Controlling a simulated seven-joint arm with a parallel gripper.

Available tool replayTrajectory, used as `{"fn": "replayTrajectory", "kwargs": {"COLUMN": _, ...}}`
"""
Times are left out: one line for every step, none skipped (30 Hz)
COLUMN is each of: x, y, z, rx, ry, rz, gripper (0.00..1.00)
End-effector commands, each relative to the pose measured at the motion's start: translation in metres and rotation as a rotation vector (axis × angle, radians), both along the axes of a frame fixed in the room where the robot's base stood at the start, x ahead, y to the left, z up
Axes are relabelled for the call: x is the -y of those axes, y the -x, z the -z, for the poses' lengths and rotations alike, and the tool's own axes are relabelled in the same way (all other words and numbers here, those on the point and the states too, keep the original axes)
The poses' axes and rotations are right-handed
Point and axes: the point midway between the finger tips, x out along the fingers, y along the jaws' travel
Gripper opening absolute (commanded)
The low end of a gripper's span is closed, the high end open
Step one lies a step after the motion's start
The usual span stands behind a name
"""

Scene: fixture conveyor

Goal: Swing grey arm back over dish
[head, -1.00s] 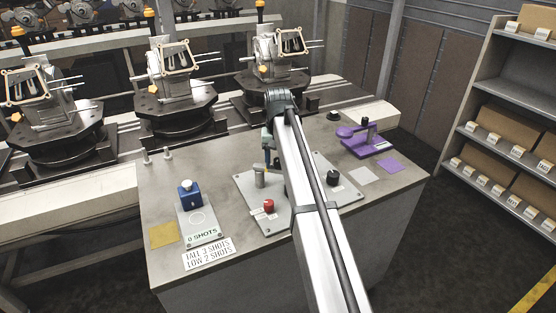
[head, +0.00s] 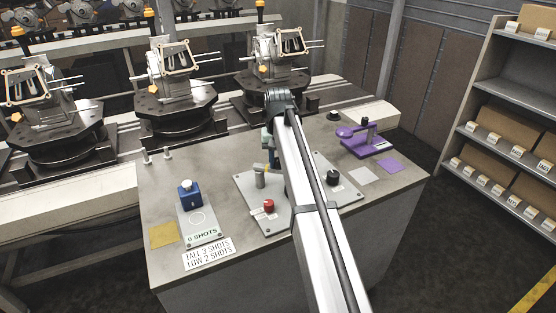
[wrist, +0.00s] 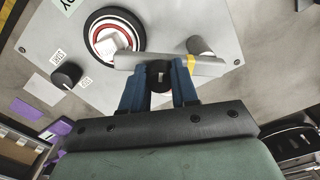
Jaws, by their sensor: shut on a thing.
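In the wrist view the grey arm (wrist: 208,66) is a flat bar with a yellow band, beside a round grey post (wrist: 198,46). The bar's left end overlaps the near edge of the dish (wrist: 90,42), which has a dark rim and a red ring. A pale square piece (wrist: 112,42) shows inside the dish. In the head view my gripper is mostly hidden behind my own arm, and the dish is hidden too. A grey post (head: 260,179) shows left of it.
The grey plate (head: 246,190) carries a red button (head: 268,205) and a black knob (head: 333,177). A purple fixture (head: 366,142) stands at right. Machine fixtures line the conveyor behind.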

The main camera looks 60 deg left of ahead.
Motion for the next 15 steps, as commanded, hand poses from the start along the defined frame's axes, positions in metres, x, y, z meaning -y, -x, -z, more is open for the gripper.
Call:
{"fn": "replayTrajectory", "kwargs": {"x": 0.0, "y": 0.0, "z": 0.0, "rx": 0.0, "ry": 0.0, "rz": -0.003, "gripper": 0.0}}
{"fn": "replayTrajectory", "kwargs": {"x": -0.001, "y": -0.001, "z": 0.0, "rx": 0.0, "ry": 0.0, "rz": -0.007, "gripper": 0.0}}
{"fn": "replayTrajectory", "kwargs": {"x": -0.001, "y": -0.001, "z": 0.0, "rx": 0.0, "ry": 0.0, "rz": -0.013, "gripper": 0.0}}
{"fn": "replayTrajectory", "kwargs": {"x": -0.001, "y": -0.001, "z": 0.0, "rx": 0.0, "ry": 0.0, "rz": -0.02, "gripper": 0.0}}
{"fn": "replayTrajectory", "kwargs": {"x": -0.002, "y": -0.001, "z": 0.0, "rx": 0.0, "ry": 0.0, "rz": -0.029, "gripper": 0.0}}
{"fn": "replayTrajectory", "kwargs": {"x": -0.003, "y": -0.002, "z": 0.0, "rx": 0.0, "ry": 0.0, "rz": -0.042, "gripper": 0.0}}
{"fn": "replayTrajectory", "kwargs": {"x": -0.003, "y": -0.003, "z": 0.0, "rx": 0.0, "ry": 0.0, "rz": -0.054, "gripper": 0.0}}
{"fn": "replayTrajectory", "kwargs": {"x": -0.004, "y": -0.003, "z": 0.0, "rx": 0.0, "ry": 0.0, "rz": -0.069, "gripper": 0.0}}
{"fn": "replayTrajectory", "kwargs": {"x": -0.006, "y": -0.004, "z": 0.0, "rx": 0.0, "ry": 0.0, "rz": -0.09, "gripper": 0.0}}
{"fn": "replayTrajectory", "kwargs": {"x": -0.007, "y": -0.005, "z": -0.001, "rx": 0.0, "ry": 0.0, "rz": -0.109, "gripper": 0.0}}
{"fn": "replayTrajectory", "kwargs": {"x": -0.008, "y": -0.005, "z": 0.0, "rx": 0.0, "ry": 0.0, "rz": -0.129, "gripper": 0.0}}
{"fn": "replayTrajectory", "kwargs": {"x": -0.009, "y": -0.006, "z": -0.001, "rx": 0.0, "ry": 0.0, "rz": -0.158, "gripper": 0.0}}
{"fn": "replayTrajectory", "kwargs": {"x": -0.011, "y": -0.007, "z": -0.001, "rx": 0.0, "ry": 0.0, "rz": -0.181, "gripper": 0.0}}
{"fn": "replayTrajectory", "kwargs": {"x": -0.012, "y": -0.008, "z": -0.001, "rx": 0.0, "ry": 0.0, "rz": -0.206, "gripper": 0.0}}
{"fn": "replayTrajectory", "kwargs": {"x": -0.014, "y": -0.009, "z": -0.001, "rx": 0.0, "ry": 0.0, "rz": -0.24, "gripper": 0.0}}
